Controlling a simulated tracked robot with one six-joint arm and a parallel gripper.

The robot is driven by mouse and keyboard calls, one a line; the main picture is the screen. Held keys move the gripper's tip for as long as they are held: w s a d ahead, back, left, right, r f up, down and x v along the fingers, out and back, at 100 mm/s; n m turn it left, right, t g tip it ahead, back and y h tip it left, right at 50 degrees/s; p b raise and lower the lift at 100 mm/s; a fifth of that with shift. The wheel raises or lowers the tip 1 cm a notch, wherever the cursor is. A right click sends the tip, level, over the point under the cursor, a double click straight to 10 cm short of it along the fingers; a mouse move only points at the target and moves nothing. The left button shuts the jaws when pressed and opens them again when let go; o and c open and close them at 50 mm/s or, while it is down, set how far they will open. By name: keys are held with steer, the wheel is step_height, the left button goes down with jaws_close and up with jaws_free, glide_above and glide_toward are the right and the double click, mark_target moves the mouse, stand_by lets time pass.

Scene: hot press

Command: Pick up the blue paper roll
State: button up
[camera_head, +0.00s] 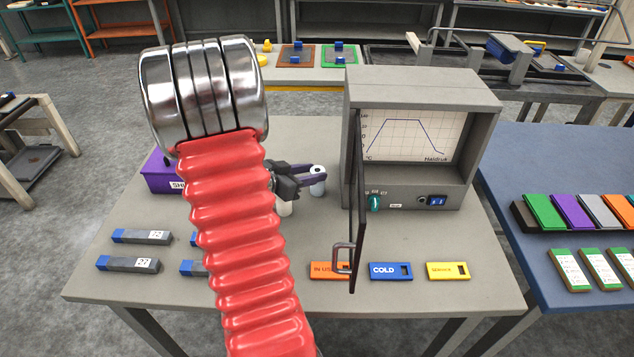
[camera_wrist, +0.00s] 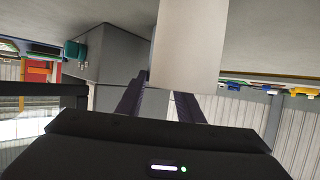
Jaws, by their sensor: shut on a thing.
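My gripper (camera_head: 314,177), with dark purple fingers, is above the table to the left of the grey press box. It is shut on a pale paper roll (camera_head: 318,188), which stands roughly upright between the fingers. In the wrist view this roll (camera_wrist: 190,45) is a plain whitish-grey cylinder between the finger ends, and no blue shows on it. I cannot tell whether the held roll is clear of the table.
The press box (camera_head: 425,92) has its glass door (camera_head: 357,215) swung open toward the front, close to my gripper's right. Orange, blue and yellow tags (camera_head: 390,271) lie in front. A purple box (camera_head: 160,178) and grey-blue bars (camera_head: 140,237) lie left.

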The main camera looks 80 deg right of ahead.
steer(key=shift+r, duration=0.1)
step_height(320, 180, up, 10)
stand_by(0.7)
stand_by(0.5)
